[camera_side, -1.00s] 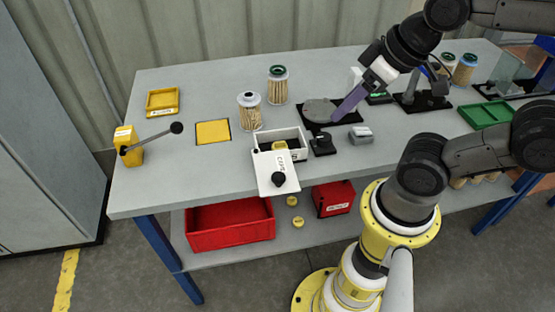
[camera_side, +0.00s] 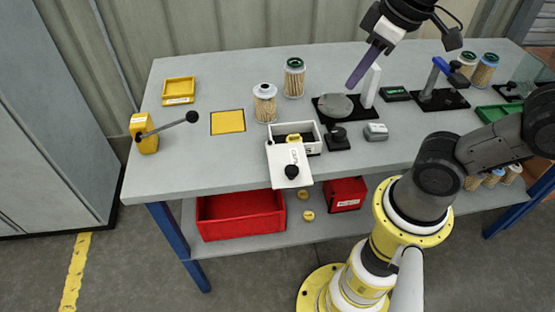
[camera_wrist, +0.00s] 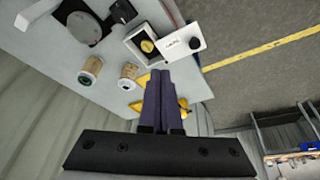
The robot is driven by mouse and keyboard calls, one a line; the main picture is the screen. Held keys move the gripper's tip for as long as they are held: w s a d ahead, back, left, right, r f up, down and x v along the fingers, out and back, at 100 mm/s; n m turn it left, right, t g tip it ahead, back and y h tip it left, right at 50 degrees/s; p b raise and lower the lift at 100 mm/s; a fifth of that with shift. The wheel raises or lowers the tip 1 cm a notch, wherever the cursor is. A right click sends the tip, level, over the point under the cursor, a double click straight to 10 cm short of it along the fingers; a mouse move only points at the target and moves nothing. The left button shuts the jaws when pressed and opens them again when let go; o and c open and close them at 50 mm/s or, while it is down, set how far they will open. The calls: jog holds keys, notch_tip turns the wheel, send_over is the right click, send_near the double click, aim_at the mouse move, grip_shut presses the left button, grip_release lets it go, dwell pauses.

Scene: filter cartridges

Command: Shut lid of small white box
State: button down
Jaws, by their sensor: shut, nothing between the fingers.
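The small white box (camera_side: 311,146) stands near the front edge of the bench. Its lid (camera_side: 290,166) is open, folded forward over the bench edge, with a black knob (camera_side: 292,172) on it. A yellow round piece (camera_side: 293,138) lies inside the box. In the wrist view the box (camera_wrist: 131,35) and its lid (camera_wrist: 183,42) lie beyond my fingertips. My gripper (camera_side: 350,86) is shut and empty, raised above the grey disc on its black base, behind and to the right of the box. Its purple fingers (camera_wrist: 164,75) also show in the wrist view.
A black knob block (camera_side: 337,139) stands just right of the box, with a grey block (camera_side: 376,131) farther right. Two filter cartridges (camera_side: 265,103) (camera_side: 294,78) stand behind the box. A lever (camera_side: 168,128) on a yellow block is at left.

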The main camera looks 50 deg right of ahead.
jog(key=w+a+f+n+g, duration=0.3)
jog(key=w+a+n+g, duration=0.15)
jog(key=w+a, duration=0.8)
jog(key=g+h, duration=0.1)
jog(key=g, duration=0.1)
send_over(284, 177)
jog(key=w+a, duration=0.2)
jog(key=shift+n, duration=0.45)
jog(key=w+x, duration=0.1)
jog(key=x, duration=0.4)
jog(key=w+x, duration=0.1)
jog(key=x, duration=0.3)
jog(key=w+a+x, duration=0.1)
jog(key=x, duration=0.4)
jog(key=shift+f, duration=0.7)
jog(key=shift+s+d+f, duration=0.1)
jog(key=shift+s+d, duration=0.2)
jog(key=shift+s+d+n+t+h, duration=0.2)
jog(key=shift+n+t+h, duration=0.1)
jog(key=shift+n, duration=0.1)
